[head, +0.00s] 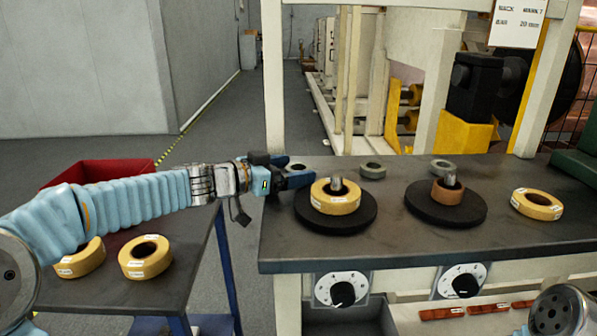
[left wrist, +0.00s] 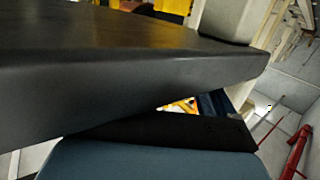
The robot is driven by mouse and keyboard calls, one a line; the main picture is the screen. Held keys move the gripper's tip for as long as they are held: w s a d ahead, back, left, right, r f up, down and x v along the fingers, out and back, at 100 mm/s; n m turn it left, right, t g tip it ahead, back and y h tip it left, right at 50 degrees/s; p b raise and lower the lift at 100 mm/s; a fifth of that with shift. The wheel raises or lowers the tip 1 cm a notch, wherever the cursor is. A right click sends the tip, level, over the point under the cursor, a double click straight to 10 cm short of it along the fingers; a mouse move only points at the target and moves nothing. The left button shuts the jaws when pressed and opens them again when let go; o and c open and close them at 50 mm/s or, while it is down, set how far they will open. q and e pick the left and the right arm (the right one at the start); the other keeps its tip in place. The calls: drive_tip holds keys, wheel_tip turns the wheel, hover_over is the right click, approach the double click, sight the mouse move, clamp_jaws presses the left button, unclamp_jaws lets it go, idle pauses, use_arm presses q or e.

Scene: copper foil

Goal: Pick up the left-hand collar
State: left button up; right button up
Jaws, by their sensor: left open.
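A grey-green collar (head: 373,170) lies flat on the dark bench top, behind and between the two black discs. Another grey-green collar (head: 441,165) shows behind the right spindle. A small grey ring shape (head: 297,167) shows at the bench's left end, right by my left gripper; the fingers partly hide it. My left gripper (head: 297,180) is open at the bench's left edge, just left of the left disc (head: 338,226). I cannot tell whether it touches the ring. The left wrist view shows no collar. My right gripper is out of view.
A yellow roll (head: 335,197) sits around the left spindle. A copper roll (head: 448,191) sits on the right disc (head: 472,213). Another yellow roll (head: 537,204) lies at right. The bench edge (left wrist: 130,85) fills much of the left wrist view. Yellow rolls (head: 145,257) lie on the left table.

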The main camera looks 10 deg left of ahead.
use_arm(q)
drive_tip(key=shift+c, duration=0.5)
drive_tip(key=c, duration=1.2)
drive_tip(key=shift+r, duration=0.1)
